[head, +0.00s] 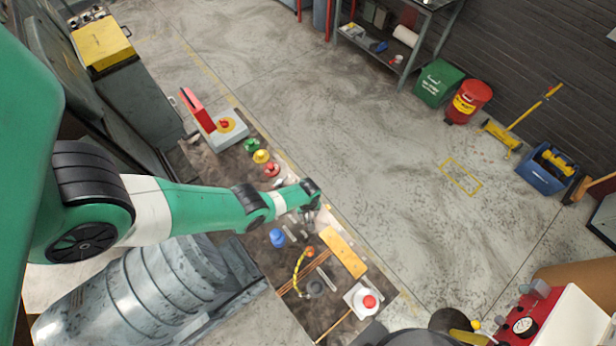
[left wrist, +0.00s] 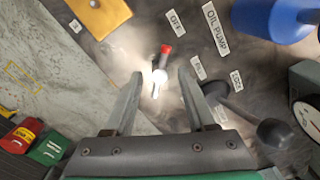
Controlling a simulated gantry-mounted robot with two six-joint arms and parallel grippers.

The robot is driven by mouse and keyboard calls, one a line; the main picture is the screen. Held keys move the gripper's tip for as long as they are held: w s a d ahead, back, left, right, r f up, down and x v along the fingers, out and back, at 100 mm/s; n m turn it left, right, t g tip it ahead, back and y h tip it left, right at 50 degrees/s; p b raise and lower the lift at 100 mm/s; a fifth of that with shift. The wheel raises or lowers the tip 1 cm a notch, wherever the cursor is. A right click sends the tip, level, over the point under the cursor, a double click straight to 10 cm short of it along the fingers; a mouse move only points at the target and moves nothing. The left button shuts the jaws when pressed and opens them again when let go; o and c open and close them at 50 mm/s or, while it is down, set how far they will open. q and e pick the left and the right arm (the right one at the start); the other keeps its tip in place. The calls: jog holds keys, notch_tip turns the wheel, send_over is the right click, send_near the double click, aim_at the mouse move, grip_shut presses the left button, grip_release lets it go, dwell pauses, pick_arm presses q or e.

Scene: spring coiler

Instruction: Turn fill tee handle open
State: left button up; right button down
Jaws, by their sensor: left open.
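My left gripper (head: 312,207) hangs over the dark bench top, partly hidden by its own wrist in the head view. In the left wrist view the left gripper (left wrist: 160,82) is open, with nothing held. A small lever with a red tip (left wrist: 166,49) and a bright, glaring end shows between and beyond the fingertips. A black lever with a ball knob (left wrist: 273,133) lies just right of the right finger. I cannot tell for certain which part is the fill tee handle. White labels stand around, including "OFF" (left wrist: 176,22) and "OIL PUMP" (left wrist: 215,28).
A blue knob (head: 277,237) and yellow plate (head: 343,252) are near the gripper. A red button on a white base (head: 362,300) is at the bench's front. Red (head: 271,169), yellow (head: 261,156) and green (head: 251,145) parts line the bench.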

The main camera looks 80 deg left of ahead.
pick_arm(q)
jog(key=shift+f, duration=0.4)
jog(key=shift+r, duration=0.1)
jog(key=shift+c, duration=0.2)
pick_arm(e)
jog(key=shift+f, duration=0.3)
pick_arm(q)
grip_shut()
